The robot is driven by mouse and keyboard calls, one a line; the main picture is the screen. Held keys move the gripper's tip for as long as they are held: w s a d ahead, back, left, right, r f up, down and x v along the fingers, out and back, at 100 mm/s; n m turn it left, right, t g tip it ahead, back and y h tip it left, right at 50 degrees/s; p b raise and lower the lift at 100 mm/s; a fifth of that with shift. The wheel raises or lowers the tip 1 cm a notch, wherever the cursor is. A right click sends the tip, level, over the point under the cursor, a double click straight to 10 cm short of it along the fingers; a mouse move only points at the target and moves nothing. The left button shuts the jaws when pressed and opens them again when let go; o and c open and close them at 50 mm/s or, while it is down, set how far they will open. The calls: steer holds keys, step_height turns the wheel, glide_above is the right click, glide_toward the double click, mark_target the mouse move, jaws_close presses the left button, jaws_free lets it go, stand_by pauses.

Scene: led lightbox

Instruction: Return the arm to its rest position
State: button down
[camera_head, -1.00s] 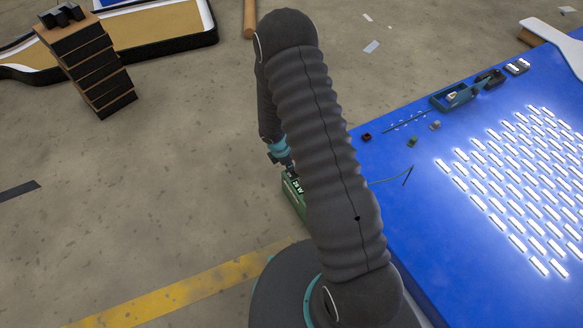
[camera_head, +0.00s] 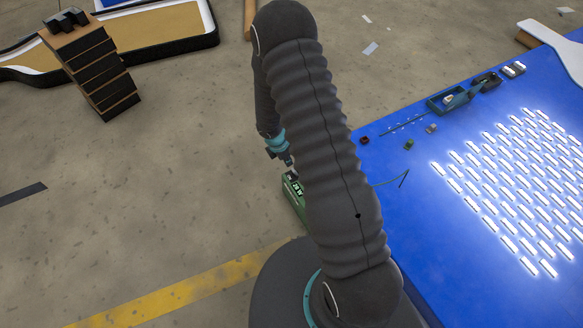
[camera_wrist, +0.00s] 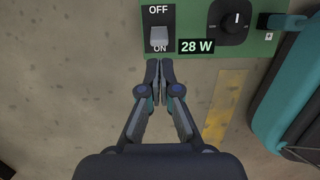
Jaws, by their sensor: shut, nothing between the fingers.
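My gripper (camera_wrist: 160,72) is shut and empty in the wrist view. Its fingertips are just below the ON/OFF switch (camera_wrist: 159,36) of a green control box (camera_wrist: 205,13) in the picture; I cannot tell whether they touch it. The box display reads 28 W, and a black knob (camera_wrist: 236,18) sits right of the switch. In the head view the green box (camera_head: 293,196) is partly hidden behind my arm. My arm (camera_head: 325,150) is raised and bent, its end reaching down to the box.
A blue table (camera_head: 400,235) with rows of lit white LEDs (camera_head: 515,180) lies to the right. A stack of dark drawers (camera_head: 95,70) stands on the floor at far left. Open floor lies left of my arm.

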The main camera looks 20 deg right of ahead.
steer(key=shift+r, duration=0.65)
